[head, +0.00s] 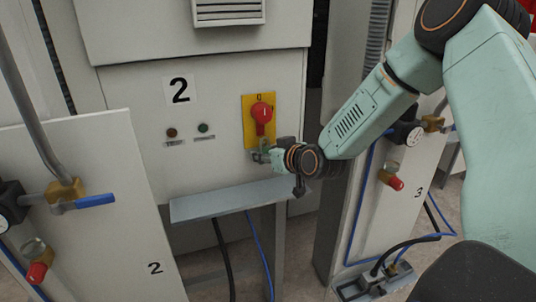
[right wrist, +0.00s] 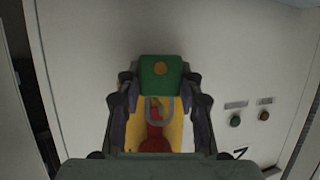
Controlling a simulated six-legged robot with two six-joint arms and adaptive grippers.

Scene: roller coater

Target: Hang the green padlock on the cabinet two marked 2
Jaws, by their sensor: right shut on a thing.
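Cabinet two (head: 225,130) carries a black "2" label (head: 180,90) and a yellow switch plate with a red rotary handle (head: 262,113). My right gripper (head: 262,155) is at the lower edge of that plate. In the right wrist view, the green padlock (right wrist: 160,75) sits between the fingers of my right gripper (right wrist: 160,88), which is shut on it. Its grey shackle (right wrist: 160,110) overlaps the yellow plate (right wrist: 172,128) and the red handle. I cannot tell whether the shackle passes through anything. My left gripper is out of view.
A grey ledge (head: 235,200) juts out below the switch. At left stands a panel with a blue-handled valve (head: 95,201) and a red knob. At right is a panel marked 3 (head: 418,193) with a gauge and red knob. Cables hang below the ledge.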

